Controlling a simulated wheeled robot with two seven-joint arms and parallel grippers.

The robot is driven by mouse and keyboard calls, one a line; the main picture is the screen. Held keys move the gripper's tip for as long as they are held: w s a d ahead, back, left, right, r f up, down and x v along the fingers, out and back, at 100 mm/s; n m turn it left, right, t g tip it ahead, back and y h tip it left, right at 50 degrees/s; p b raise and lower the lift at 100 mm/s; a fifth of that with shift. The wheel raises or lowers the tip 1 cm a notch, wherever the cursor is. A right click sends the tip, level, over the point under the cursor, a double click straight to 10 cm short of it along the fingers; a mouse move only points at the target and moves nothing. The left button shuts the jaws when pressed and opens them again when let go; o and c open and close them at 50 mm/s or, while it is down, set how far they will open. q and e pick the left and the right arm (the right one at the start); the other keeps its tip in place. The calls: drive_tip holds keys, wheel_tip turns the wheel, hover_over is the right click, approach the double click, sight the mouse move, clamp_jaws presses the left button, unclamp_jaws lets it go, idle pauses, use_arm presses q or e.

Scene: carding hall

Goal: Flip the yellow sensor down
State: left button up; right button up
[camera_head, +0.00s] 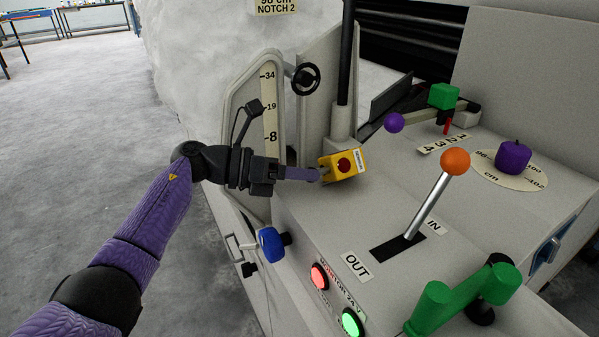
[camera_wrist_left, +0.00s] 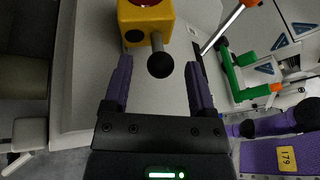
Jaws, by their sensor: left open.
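The yellow sensor (camera_head: 342,165) is a small box with a dark red round face, on the grey machine top beside the upright post. In the left wrist view the yellow sensor (camera_wrist_left: 146,28) is at the top, with a short metal stem ending in a black ball (camera_wrist_left: 160,66). My left gripper (camera_head: 319,174) reaches in from the left, close to the sensor's near side. In the left wrist view my left gripper (camera_wrist_left: 158,64) is open, its purple fingers on either side of the black ball with gaps showing. My right gripper is not in view.
An orange-knobbed lever (camera_head: 455,162) rises from a slot right of the sensor. A green crank handle (camera_head: 435,305), a blue knob (camera_head: 270,243) and lit red and green buttons are nearer. A black handwheel (camera_head: 305,78) and purple ball (camera_head: 394,122) stand behind.

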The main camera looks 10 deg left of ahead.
use_arm(q)
drive_tip(key=p+v, duration=0.1)
drive_tip(key=v, duration=0.9)
drive_tip(key=shift+p, duration=0.4)
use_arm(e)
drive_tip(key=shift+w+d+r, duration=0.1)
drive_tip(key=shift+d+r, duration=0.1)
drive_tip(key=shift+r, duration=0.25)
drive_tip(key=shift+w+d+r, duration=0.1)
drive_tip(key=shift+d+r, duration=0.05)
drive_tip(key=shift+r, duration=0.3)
